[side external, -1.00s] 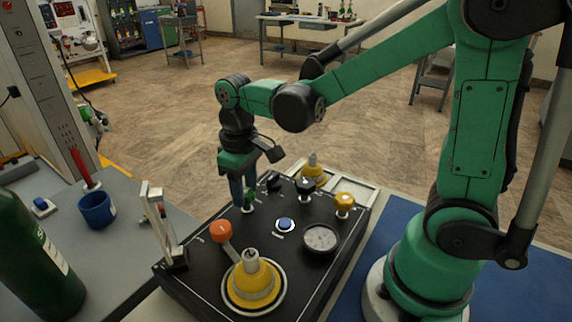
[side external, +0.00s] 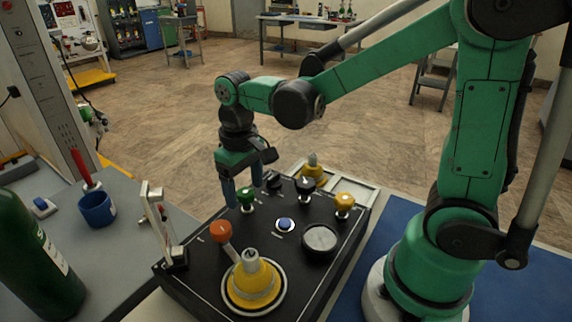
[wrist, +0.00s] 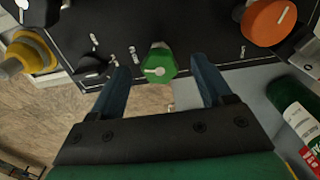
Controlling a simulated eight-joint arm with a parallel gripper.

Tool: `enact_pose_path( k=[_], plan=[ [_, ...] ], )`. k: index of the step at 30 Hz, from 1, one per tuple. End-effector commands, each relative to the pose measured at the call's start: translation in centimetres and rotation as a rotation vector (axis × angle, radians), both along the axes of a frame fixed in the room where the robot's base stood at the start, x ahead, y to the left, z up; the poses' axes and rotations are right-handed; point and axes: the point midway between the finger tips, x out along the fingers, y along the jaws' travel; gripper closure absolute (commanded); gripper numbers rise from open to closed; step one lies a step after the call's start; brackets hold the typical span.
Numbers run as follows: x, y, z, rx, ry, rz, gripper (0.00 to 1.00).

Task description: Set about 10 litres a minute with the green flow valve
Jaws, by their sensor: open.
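The green flow valve (side external: 246,197) is a knob on the black panel, left of the blue button. In the wrist view the green knob (wrist: 160,62) shows a white pointer mark on its top, toward the left. My gripper (side external: 243,193) is open, pointing down over the panel. In the wrist view its two blue fingers (wrist: 160,66) are apart, one to each side of the knob, with visible gaps. Whether the tips reach the knob's height is unclear. A clear upright flow tube (side external: 157,216) stands at the panel's left edge; its reading is too small to tell.
The black panel (side external: 205,280) also carries an orange knob (side external: 221,232), a yellow cone fitting (side external: 252,278), a blue button (side external: 285,224), a round gauge (side external: 320,238), a black knob (side external: 305,187) and a yellow knob (side external: 344,203). A green cylinder (side external: 35,255) and blue cup (side external: 97,208) stand left.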

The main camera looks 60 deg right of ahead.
Motion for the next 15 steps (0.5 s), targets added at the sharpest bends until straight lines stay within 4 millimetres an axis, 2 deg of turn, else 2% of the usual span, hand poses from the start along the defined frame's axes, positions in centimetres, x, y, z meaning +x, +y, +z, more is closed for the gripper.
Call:
enact_pose_path(
  k=[9,15],
  plan=[
    [0.0,0.0,3.8,0.000,0.000,0.000,0.28],
    [0.0,0.0,5.2,0.000,0.000,0.000,0.28]
  ],
)
